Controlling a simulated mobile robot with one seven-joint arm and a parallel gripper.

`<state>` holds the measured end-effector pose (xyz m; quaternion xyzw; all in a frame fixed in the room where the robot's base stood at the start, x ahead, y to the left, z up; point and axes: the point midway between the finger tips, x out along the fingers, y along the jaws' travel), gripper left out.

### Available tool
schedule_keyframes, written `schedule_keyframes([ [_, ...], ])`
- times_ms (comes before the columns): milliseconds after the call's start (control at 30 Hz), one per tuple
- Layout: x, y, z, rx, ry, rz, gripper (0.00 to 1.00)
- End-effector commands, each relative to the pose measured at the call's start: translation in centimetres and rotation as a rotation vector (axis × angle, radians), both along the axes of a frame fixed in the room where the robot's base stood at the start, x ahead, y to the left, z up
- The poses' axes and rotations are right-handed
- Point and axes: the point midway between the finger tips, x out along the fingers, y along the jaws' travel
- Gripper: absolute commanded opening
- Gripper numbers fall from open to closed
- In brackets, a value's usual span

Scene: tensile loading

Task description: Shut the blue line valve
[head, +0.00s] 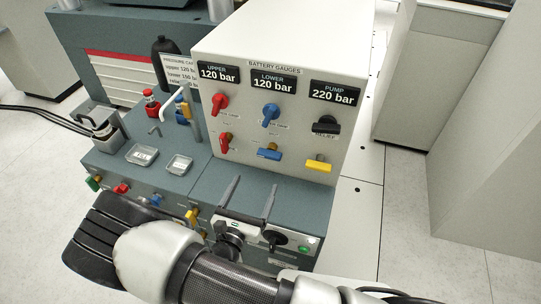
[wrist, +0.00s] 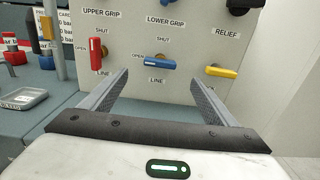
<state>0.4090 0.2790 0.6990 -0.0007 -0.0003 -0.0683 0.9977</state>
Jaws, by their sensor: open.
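The blue line valve (wrist: 155,64) is a lever on the white panel, in the lower grip column above a LINE label. Its handle lies about horizontal, with SHUT printed above and OPEN at its left. It also shows in the head view (head: 269,154), below a blue knob (head: 270,114). My gripper (wrist: 160,82) is open and empty, its fingers wide apart on either side of the blue lever in the wrist view. In the head view my gripper (head: 250,192) is in front of and below the panel. I cannot tell the exact gap; no contact shows.
A red lever (wrist: 95,54) stands upright left of the blue one. A yellow lever (wrist: 221,72) lies horizontal at the right, under RELIEF. Gauges read 120, 120 and 220 bar. Small trays (head: 179,165) and a bottle (head: 165,60) are left of the panel.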

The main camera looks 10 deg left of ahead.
Motion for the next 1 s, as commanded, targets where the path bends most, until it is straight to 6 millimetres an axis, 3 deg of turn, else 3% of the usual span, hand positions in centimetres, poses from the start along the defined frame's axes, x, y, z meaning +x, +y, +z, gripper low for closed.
schedule_keyframes([
  [400, 9.2, -1.4, -0.2, 0.002, -0.001, -0.005, 0.81],
  [600, 12.5, -1.8, -0.1, 0.002, 0.0, -0.004, 0.81],
  [800, 14.0, -2.0, -0.1, 0.001, 0.001, -0.002, 0.81],
  [1000, 14.2, -2.0, 0.0, 0.001, 0.001, -0.002, 0.81],
])
